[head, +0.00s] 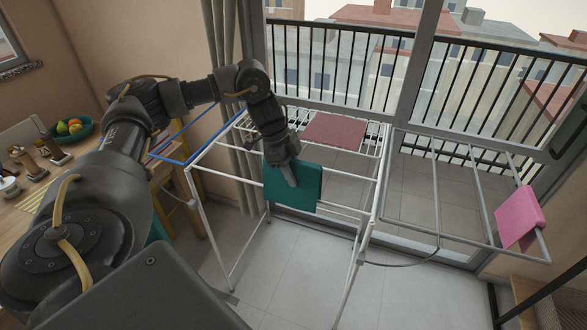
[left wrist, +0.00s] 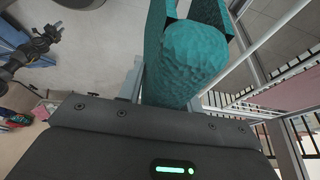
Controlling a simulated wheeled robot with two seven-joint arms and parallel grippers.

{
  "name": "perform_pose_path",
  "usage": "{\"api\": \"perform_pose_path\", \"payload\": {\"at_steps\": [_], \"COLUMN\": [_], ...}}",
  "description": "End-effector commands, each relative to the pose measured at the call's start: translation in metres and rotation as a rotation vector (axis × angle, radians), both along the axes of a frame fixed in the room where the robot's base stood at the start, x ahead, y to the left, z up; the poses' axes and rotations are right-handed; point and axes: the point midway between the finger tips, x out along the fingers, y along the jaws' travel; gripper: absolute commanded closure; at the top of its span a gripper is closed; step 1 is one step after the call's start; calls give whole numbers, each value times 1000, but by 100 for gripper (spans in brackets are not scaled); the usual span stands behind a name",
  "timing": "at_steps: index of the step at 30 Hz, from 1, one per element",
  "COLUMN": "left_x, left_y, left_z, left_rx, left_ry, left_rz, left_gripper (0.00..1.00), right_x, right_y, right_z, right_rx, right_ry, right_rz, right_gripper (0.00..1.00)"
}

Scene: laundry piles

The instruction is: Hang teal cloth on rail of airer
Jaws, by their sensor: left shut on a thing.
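The teal cloth (head: 309,184) hangs at the front side of the white airer (head: 203,177), its top edge close to the height of the front rail. My left gripper (head: 291,178) points down onto the cloth and is shut on it. In the left wrist view the teal cloth (left wrist: 188,68) bulges in front of the gripper and hides the fingertips. I cannot tell whether the cloth lies over the rail or only in front of it.
A dull red cloth (head: 335,131) lies across the airer's top rails. A pink cloth (head: 518,218) hangs on the right wing. A wooden table (head: 35,200) with a fruit bowl (head: 72,131) stands at left. Glass doors and a balcony railing are behind. The floor in front is clear.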

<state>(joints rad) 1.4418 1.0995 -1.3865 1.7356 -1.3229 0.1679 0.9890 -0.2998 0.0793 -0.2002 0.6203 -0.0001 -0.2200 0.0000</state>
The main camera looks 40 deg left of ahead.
Motion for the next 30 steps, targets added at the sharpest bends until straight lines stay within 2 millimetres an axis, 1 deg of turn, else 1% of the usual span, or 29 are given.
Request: {"api": "perform_pose_path", "payload": {"at_steps": [1,6,24,30], "left_x": [0,0,0,0], "left_y": [0,0,0,0], "left_z": [-7,-22,-73,-86], "left_rx": [0,1,1,0], "left_ry": [1,1,1,-1], "left_rz": [1,0,0,-1], "left_gripper": [90,90,90,90], "right_x": [0,0,0,-1], "right_y": [1,2,1,0], "right_z": [-4,-11,-36,-42], "right_rx": [1,2,1,0], "right_ry": [0,0,1,1], "right_rz": [0,-1,-1,0], "right_gripper": [64,64,64,64]}}
